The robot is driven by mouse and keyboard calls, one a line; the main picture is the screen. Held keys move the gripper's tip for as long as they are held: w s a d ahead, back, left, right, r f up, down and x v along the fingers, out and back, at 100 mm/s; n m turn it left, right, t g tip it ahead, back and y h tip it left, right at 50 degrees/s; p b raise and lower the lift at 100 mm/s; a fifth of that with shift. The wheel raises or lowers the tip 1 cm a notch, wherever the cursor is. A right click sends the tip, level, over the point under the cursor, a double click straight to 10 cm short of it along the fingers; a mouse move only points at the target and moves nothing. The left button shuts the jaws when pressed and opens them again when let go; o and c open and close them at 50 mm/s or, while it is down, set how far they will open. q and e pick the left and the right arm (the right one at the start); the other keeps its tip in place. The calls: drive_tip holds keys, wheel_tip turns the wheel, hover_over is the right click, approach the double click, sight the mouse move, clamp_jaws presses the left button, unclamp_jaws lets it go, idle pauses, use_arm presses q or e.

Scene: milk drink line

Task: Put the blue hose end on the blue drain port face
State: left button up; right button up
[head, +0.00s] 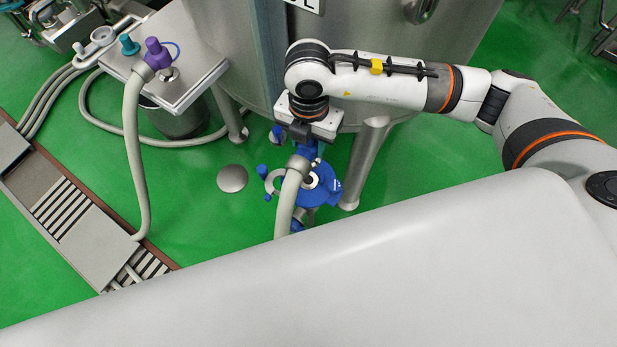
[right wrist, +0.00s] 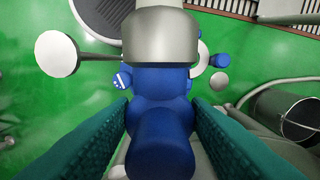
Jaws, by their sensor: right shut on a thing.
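The blue hose end (head: 306,151) is between the fingers of my right gripper (head: 303,140), under the tank. A pale hose (head: 287,204) runs from it down the picture. In the right wrist view, the teal finger pads close on both sides of the blue hose end (right wrist: 163,140). Blue drain fittings (head: 325,190) with a pale round opening show just below and beside the hose end in the head view. Whether the hose end touches the port face cannot be told; the hose and gripper partly cover that area. My left gripper is not in view.
The steel tank (head: 370,50) stands on metal legs (head: 366,165) close to my right arm. At left, a steel stand (head: 185,80) holds a purple hose end (head: 156,52) and a teal one (head: 129,44). A floor drain channel (head: 70,205) lies at far left. Green floor lies between.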

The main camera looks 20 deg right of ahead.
drive_tip(key=shift+a+f+m, duration=0.1)
drive_tip(key=shift+m, duration=0.5)
drive_tip(key=shift+f, duration=0.25)
drive_tip(key=shift+m, duration=0.3)
wheel_tip(320, 180, down, 10)
drive_tip(key=shift+r, duration=0.2)
drive_tip(key=shift+f+b, duration=0.2)
drive_tip(key=shift+b, duration=0.1)
drive_tip(key=o, duration=1.3)
drive_tip(key=shift+r, duration=0.1)
